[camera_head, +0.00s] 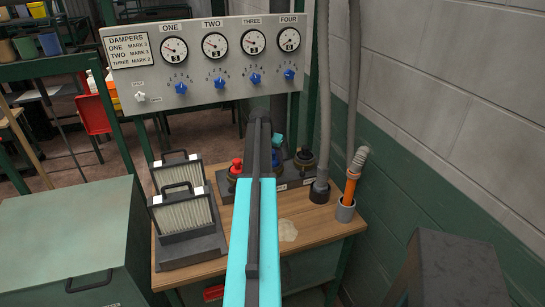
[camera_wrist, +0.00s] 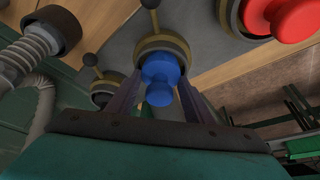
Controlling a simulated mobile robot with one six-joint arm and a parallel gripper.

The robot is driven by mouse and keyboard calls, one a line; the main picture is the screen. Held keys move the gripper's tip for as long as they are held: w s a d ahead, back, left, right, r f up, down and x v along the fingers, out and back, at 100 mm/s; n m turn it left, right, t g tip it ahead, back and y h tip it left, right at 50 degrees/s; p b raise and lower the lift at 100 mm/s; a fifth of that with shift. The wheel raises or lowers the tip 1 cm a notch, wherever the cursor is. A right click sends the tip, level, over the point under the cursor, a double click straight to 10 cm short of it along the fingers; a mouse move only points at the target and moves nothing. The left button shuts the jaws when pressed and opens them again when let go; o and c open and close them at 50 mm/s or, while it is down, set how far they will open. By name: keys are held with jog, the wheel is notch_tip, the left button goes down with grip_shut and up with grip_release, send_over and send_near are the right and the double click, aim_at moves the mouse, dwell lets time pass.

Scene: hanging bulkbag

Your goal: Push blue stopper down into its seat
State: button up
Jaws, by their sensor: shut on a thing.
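In the wrist view the blue stopper (camera_wrist: 160,80) has a rounded knob, and my gripper (camera_wrist: 157,92) is shut on it with one dark finger on each side. The stopper's far end is at a brass-coloured ring seat (camera_wrist: 181,45); I cannot tell how deep it sits. In the head view my arm hides most of this spot, and only a bit of blue (camera_head: 277,158) shows beside the arm. A red stopper (camera_wrist: 283,18) stands in a neighbouring ring, and it also shows in the head view (camera_head: 236,166).
The seats are on a grey block (camera_head: 296,182) on a wooden bench (camera_head: 326,223). Grey hoses (camera_head: 322,150) stand to the right, one in a cup (camera_head: 345,210). Two filters (camera_head: 182,213) stand left. A gauge panel (camera_head: 205,60) hangs above. Ring levers (camera_wrist: 92,60) stick up nearby.

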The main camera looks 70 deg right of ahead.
jog(key=o, duration=1.1)
jog(key=shift+f, duration=0.1)
jog(key=shift+o, duration=0.2)
jog(key=shift+a, duration=0.1)
jog(key=b+v, duration=0.4)
jog(key=v, duration=1)
jog(key=shift+w, duration=0.15)
